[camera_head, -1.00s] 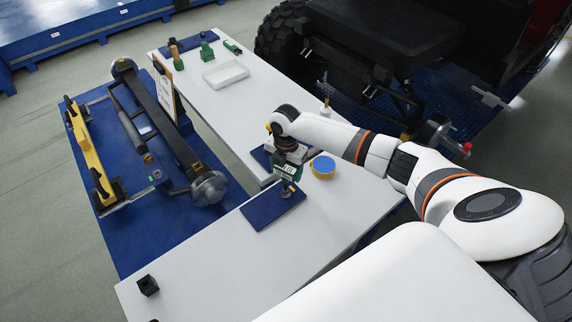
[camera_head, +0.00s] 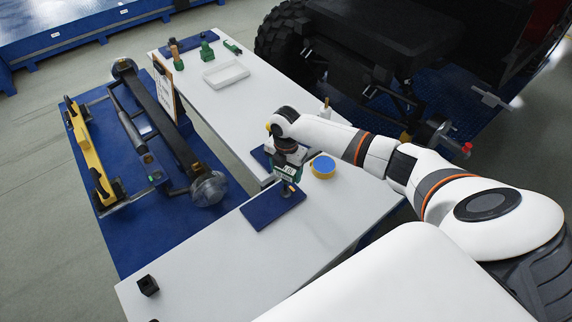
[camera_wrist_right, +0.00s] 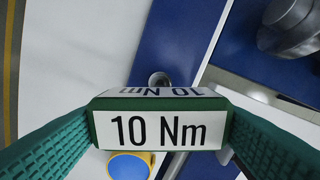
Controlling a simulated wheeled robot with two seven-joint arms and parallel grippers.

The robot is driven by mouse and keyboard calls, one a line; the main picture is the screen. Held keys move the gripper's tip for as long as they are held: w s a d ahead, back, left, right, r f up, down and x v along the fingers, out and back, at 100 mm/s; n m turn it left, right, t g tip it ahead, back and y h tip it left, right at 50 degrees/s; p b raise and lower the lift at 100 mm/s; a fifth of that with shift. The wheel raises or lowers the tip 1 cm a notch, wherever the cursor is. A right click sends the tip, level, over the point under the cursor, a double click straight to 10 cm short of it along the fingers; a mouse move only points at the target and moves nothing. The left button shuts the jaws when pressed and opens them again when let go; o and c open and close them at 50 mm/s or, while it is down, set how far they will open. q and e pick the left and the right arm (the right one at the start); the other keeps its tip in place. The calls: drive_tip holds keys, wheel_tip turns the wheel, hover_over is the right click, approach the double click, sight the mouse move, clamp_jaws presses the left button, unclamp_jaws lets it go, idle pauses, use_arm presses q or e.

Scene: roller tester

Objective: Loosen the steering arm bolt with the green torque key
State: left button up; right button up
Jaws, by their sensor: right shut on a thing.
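The green torque key (camera_head: 286,173) carries a white label. In the right wrist view the key (camera_wrist_right: 158,103) reads "10 Nm". My right gripper (camera_head: 287,161) is shut on it; the two green ribbed fingers show on either side of the key in the wrist view. The key is above or at the blue mat (camera_head: 262,211) on the near table. A small grey round part (camera_wrist_right: 159,79) shows just beyond the key in the wrist view; I cannot tell whether it belongs to the key. I cannot make out the steering arm bolt. My left gripper is out of view.
A yellow tub with a blue top (camera_head: 323,166) stands close right of my gripper. A white tray (camera_head: 226,75) and green holders (camera_head: 207,51) stand farther back. An axle assembly (camera_head: 160,120) lies on the blue platform at left. A black vehicle stands at right. The near tabletop is mostly clear.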

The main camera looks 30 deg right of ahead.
drive_tip(key=shift+f+b, duration=0.45)
drive_tip(key=shift+f, duration=0.4)
drive_tip(key=n, duration=0.3)
drive_tip(key=shift+f+b, duration=0.1)
drive_tip(key=shift+b, duration=0.25)
drive_tip(key=shift+n, duration=1)
drive_tip(key=n+b, duration=0.1)
drive_tip(key=n, duration=0.2)
drive_tip(key=shift+a+n, duration=0.1)
drive_tip(key=shift+n, duration=0.9)
